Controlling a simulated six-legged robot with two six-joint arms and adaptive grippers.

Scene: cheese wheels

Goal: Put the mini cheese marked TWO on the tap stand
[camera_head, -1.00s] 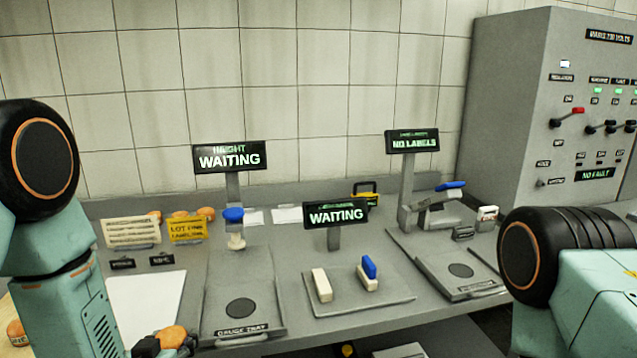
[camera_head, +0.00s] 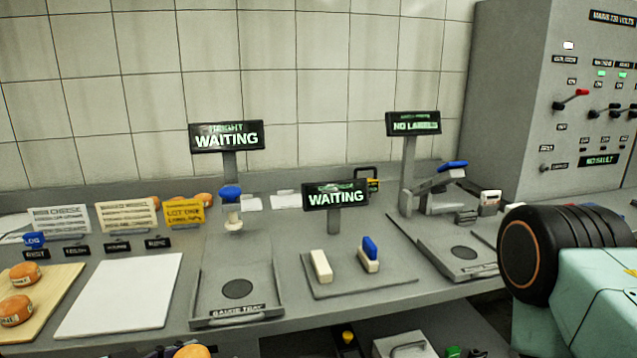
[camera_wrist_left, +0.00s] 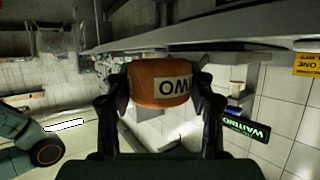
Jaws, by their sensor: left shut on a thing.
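My left gripper (camera_wrist_left: 162,98) is shut on an orange mini cheese (camera_wrist_left: 158,84) in the left wrist view. Its pale label reads TWO, upside down. In the head view only the top of this cheese (camera_head: 192,351) and a little of the dark gripper (camera_head: 150,353) show at the bottom edge, in front of the bench. A grey plate (camera_head: 345,285) with two cream blocks, one with a blue piece against it, stands mid-bench under a WAITING sign (camera_head: 335,195). It may be the tap stand; its name is unreadable. My right gripper is out of view.
The gauge tray (camera_head: 210,299) lies left of the plate, under a height WAITING sign (camera_head: 226,136). A white sheet (camera_head: 120,295) and a wooden board (camera_head: 58,285) with orange cheeses lie further left. A NO LABELS station (camera_head: 425,240) stands right. My right arm covers the bench's right end.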

